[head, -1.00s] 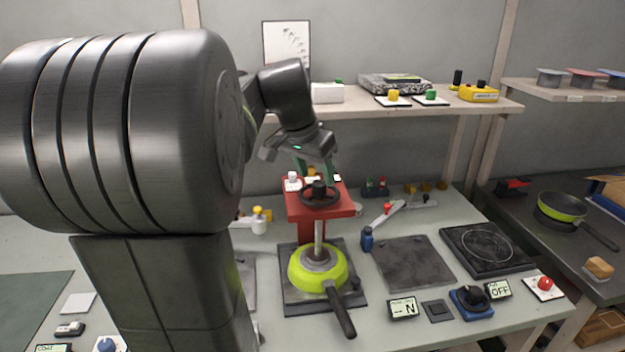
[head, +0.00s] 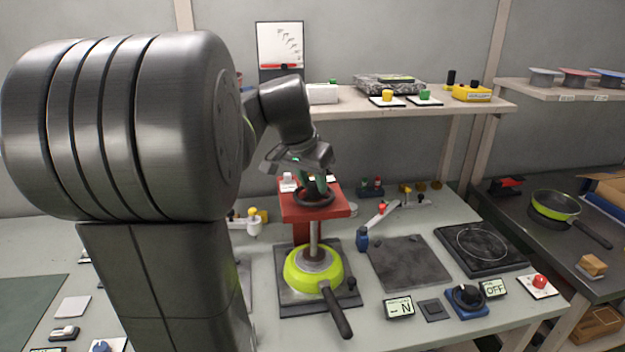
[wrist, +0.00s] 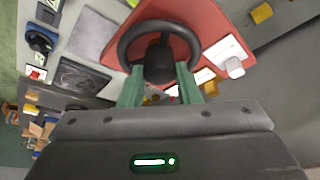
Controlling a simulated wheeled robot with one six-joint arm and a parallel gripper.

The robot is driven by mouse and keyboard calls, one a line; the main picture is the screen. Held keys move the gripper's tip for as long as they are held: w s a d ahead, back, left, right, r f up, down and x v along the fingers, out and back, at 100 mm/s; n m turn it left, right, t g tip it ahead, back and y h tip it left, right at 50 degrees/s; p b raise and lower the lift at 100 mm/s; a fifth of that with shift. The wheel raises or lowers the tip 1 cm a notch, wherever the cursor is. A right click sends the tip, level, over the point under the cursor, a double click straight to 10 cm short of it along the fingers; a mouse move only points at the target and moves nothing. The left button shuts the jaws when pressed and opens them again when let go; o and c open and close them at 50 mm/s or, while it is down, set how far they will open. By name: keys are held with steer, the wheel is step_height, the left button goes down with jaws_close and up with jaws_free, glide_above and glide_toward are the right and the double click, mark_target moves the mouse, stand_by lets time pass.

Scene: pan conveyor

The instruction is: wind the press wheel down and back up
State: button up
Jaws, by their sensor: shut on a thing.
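The press is a red frame (head: 300,212) with a black handwheel (head: 314,200) on its top. Its grey spindle (head: 315,238) reaches down into a lime-green pan (head: 315,273) on a dark plate. My gripper (head: 314,186) comes down from above onto the wheel. In the wrist view its green fingers (wrist: 161,88) are shut on the black knob (wrist: 159,62) of the wheel, and the wheel rim (wrist: 128,38) shows around them. The red press top (wrist: 190,20) lies beneath the wheel.
A dark slab (head: 410,262), a hot plate (head: 480,246) and a blue-based dial (head: 466,301) lie further right. The shelf (head: 430,107) is behind my arm.

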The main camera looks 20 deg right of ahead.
steer(key=shift+n+t+p, duration=0.4)
steer(key=shift+n+p, duration=0.05)
steer(key=shift+n, duration=0.65)
steer(key=o, duration=1)
steer(key=shift+r, duration=0.1)
steer(key=v, duration=1.3)
steer(key=shift+s+d+r, duration=0.1)
steer(key=shift+d+r, duration=0.05)
steer(key=shift+r, duration=0.2)
